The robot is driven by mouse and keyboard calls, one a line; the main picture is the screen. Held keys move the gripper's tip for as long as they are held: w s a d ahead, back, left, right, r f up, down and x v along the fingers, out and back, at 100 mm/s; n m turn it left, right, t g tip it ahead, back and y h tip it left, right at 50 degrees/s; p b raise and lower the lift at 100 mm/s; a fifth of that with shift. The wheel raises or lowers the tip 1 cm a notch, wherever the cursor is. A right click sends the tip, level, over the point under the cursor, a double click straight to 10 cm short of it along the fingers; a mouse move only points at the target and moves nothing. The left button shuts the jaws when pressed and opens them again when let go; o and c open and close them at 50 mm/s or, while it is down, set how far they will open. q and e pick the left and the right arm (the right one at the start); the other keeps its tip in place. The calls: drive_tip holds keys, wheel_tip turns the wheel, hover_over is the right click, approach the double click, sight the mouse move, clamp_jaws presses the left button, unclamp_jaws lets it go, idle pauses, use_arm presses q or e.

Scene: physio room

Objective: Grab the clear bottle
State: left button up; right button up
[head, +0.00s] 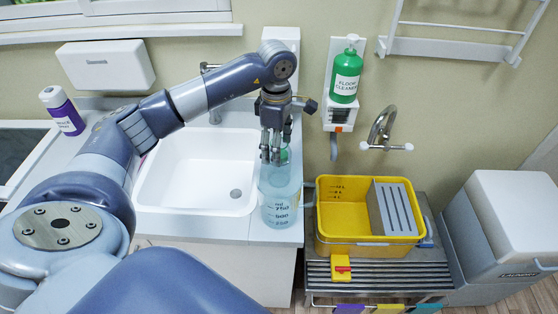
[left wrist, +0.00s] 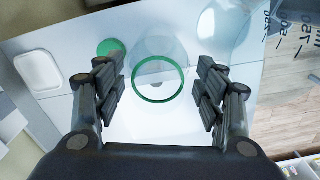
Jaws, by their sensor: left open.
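My left gripper (head: 272,154) is open above the counter, to the right of the sink, pointing down. In the left wrist view my left gripper (left wrist: 163,95) has its fingers apart on either side of a green ring (left wrist: 181,74). The ring seems to belong to a clear, see-through bottle (left wrist: 165,46); its outline is faint. In the head view a pale green-tinted clear piece of the bottle (head: 284,156) shows beside the fingertips, partly hidden by them and the jug. No finger contact can be made out. My right gripper is not in view.
A clear measuring jug (head: 281,210) stands at the counter's front, close below the gripper. The white sink (head: 168,195) is left. A yellow bucket (head: 340,215) stands right. A green floor cleaner bottle (head: 345,76) hangs on the wall. A purple-white bottle (head: 65,115) stands far left.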

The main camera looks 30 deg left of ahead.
use_arm(q)
wheel_tip(320, 180, down, 4)
drive_tip(key=shift+w+f+p, duration=0.1)
drive_tip(key=shift+f+p, duration=0.1)
drive_tip(key=shift+p, duration=1)
drive_tip(key=shift+f, duration=0.4)
drive_tip(key=shift+c, duration=0.6)
drive_tip(key=c, duration=0.7)
